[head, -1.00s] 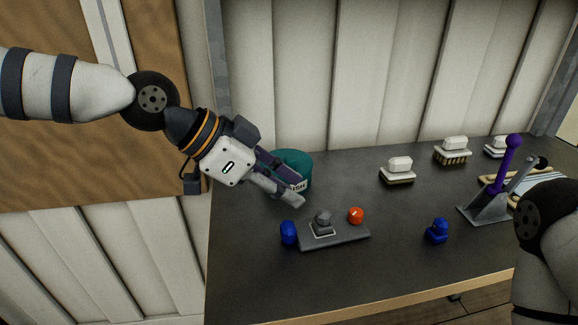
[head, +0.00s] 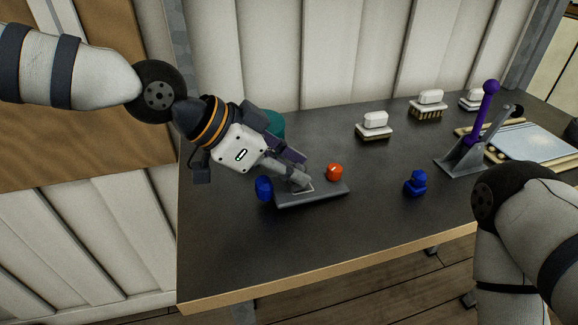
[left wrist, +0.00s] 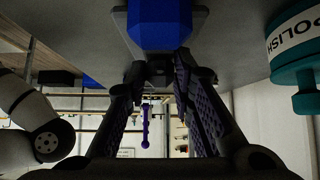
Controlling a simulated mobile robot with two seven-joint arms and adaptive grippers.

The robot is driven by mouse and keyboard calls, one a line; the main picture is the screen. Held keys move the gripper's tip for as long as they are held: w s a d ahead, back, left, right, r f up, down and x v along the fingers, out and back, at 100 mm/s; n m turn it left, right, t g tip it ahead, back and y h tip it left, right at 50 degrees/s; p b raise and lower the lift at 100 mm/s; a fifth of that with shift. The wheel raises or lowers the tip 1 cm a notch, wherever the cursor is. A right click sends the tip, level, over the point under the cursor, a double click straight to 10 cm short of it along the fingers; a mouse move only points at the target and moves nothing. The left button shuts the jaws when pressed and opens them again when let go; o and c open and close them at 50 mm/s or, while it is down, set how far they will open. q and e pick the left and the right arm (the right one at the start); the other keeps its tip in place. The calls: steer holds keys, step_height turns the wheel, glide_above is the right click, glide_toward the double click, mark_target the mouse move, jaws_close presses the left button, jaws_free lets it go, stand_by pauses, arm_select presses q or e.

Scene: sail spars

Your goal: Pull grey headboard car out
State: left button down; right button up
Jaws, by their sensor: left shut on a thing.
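A flat grey track plate (head: 325,194) lies on the dark bench, and the small grey car on it is mostly hidden by my fingers. The grey car (left wrist: 158,72) also shows between the fingertips in the left wrist view. My left gripper (head: 302,182) reaches down from the upper left and is shut on it. A blue piece (head: 264,188) stands at the plate's left end and looms large in the left wrist view (left wrist: 160,25). An orange-red knob (head: 334,172) is at the plate's far right side. My right gripper is out of view.
A teal polish tin (head: 275,124) stands just behind my left gripper. A blue knob (head: 415,183) is right of the plate. A purple lever (head: 482,120) on a grey bracket and several white-topped brushes (head: 375,124) stand farther back. The front bench is clear.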

arm_select(q)
steer(key=shift+r, duration=0.5)
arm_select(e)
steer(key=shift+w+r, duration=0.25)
arm_select(q)
steer(key=shift+r+p, duration=0.65)
steer(key=shift+r, duration=1.2)
steer(key=shift+f, duration=0.15)
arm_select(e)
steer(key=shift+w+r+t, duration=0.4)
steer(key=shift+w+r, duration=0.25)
